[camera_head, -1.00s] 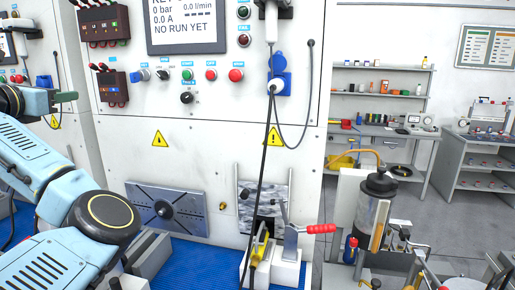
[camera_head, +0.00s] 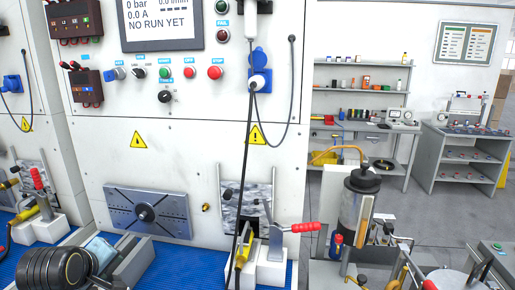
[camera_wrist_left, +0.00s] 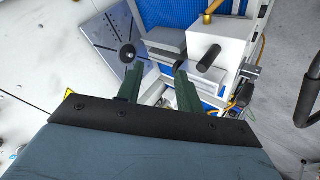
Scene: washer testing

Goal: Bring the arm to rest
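In the head view, a dark rounded joint of my left arm and a bit of its light blue shell show low in the left corner, in front of the blue-matted bench. I cannot make out its fingers there. In the left wrist view, the two green fingers of my left gripper (camera_wrist_left: 157,76) stand apart with nothing held between them. Grey and white blocks of a fixture (camera_wrist_left: 190,42) lie beyond the fingertips, and a grey plate with a dark knob (camera_wrist_left: 127,54) is to their left. My right gripper is in neither view.
A white test cabinet (camera_head: 190,150) with a screen, buttons and sockets stands ahead. A toggle clamp with a red handle (camera_head: 305,227) is on the bench, with a hanging black cable (camera_head: 247,150) beside it. Open floor lies farther right.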

